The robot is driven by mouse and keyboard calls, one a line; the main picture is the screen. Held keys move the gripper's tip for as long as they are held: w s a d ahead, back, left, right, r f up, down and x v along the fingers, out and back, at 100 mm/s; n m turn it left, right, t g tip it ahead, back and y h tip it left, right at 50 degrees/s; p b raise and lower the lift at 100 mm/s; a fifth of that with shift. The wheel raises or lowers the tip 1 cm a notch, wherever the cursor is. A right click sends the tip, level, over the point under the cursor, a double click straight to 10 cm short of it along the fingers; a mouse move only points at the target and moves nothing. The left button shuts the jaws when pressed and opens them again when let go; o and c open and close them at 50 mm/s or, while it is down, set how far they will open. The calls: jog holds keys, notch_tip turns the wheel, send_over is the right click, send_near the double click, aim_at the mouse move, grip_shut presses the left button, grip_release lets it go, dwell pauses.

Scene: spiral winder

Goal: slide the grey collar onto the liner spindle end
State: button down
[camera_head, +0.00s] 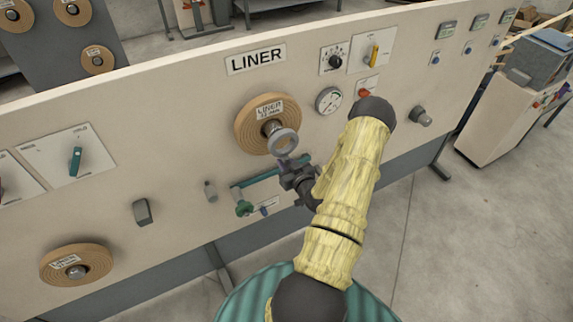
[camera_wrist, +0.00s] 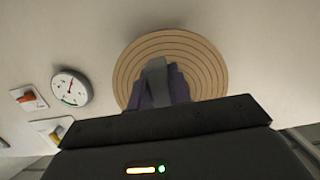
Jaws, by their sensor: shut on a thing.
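The liner spindle end (camera_head: 271,128) sticks out from the middle of a tan wound roll (camera_head: 243,126) under the LINER sign. The grey collar (camera_head: 284,142) is in front of the spindle end and lines up closely with it in the head view. I cannot tell whether it is around the spindle or just short of it. My gripper (camera_head: 286,162) is shut on the collar from below. In the wrist view its purple fingers hold the grey collar (camera_wrist: 157,72) in front of the roll (camera_wrist: 205,72). The spindle is hidden there.
A pressure gauge (camera_head: 329,100) and an orange-red switch (camera_head: 364,92) are right of the roll. A teal bar (camera_head: 262,177) and a green knob (camera_head: 244,208) are on the panel below. A second roll (camera_head: 98,258) is at the lower left.

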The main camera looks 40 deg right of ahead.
jog(key=shift+r+x, duration=0.25)
jog(key=shift+x, duration=1)
jog(key=shift+r+x, duration=0.2)
jog(key=shift+x, duration=1)
jog(key=shift+r+x, duration=0.25)
jog(key=shift+x, duration=1)
jog(key=shift+w+f+b, duration=0.1)
jog(key=shift+w+b, duration=0.1)
jog(key=shift+b, duration=0.15)
jog(key=c, duration=1.2)
grip_release()
jog(key=shift+o, duration=0.2)
jog(key=o, duration=0.4)
